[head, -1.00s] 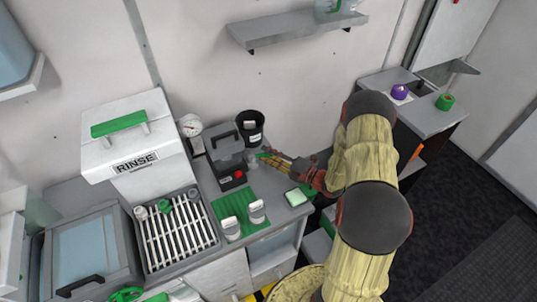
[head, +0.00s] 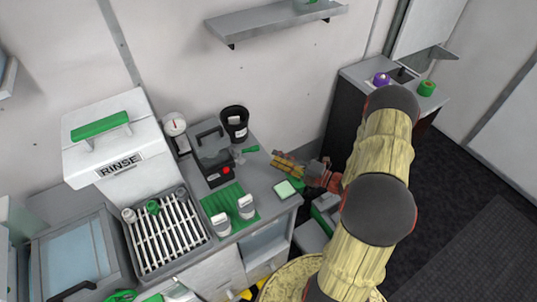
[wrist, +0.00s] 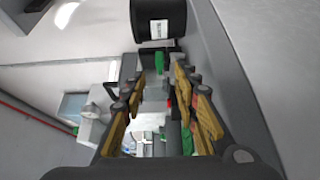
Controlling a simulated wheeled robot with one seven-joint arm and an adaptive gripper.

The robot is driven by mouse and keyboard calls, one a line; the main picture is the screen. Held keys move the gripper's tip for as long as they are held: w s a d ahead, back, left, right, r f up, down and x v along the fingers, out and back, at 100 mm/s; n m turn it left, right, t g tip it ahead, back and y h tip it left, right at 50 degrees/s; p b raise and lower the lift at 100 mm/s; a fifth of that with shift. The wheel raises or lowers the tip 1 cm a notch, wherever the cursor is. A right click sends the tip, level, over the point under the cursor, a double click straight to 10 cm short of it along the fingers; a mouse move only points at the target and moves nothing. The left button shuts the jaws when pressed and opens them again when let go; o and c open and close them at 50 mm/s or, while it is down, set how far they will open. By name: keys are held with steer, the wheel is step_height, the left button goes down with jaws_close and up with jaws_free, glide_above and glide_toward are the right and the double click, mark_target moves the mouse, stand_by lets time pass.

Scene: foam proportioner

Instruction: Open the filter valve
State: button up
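A small green-handled valve (head: 249,149) juts from the right side of a dark grey box (head: 213,155) with a red button on the counter. Its green lever (wrist: 160,62) also shows in the wrist view, ahead of and between my fingers. My gripper (head: 276,160) has yellow finger pads and is to the right of the valve, apart from it. In the wrist view its fingers (wrist: 163,108) are spread, with nothing held between them. I cannot tell the lever's exact angle.
A black bucket (head: 235,122) stands behind the valve, and a gauge (head: 175,124) is left of it. Two white-capped bottles (head: 233,214) stand on a green mat (head: 215,201). A pale green pad (head: 285,189) lies near the counter's front edge. A wall shelf (head: 275,22) is above.

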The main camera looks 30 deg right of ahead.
steer(key=shift+s+d, duration=0.3)
steer(key=shift+s, duration=0.3)
steer(key=shift+c, duration=0.4)
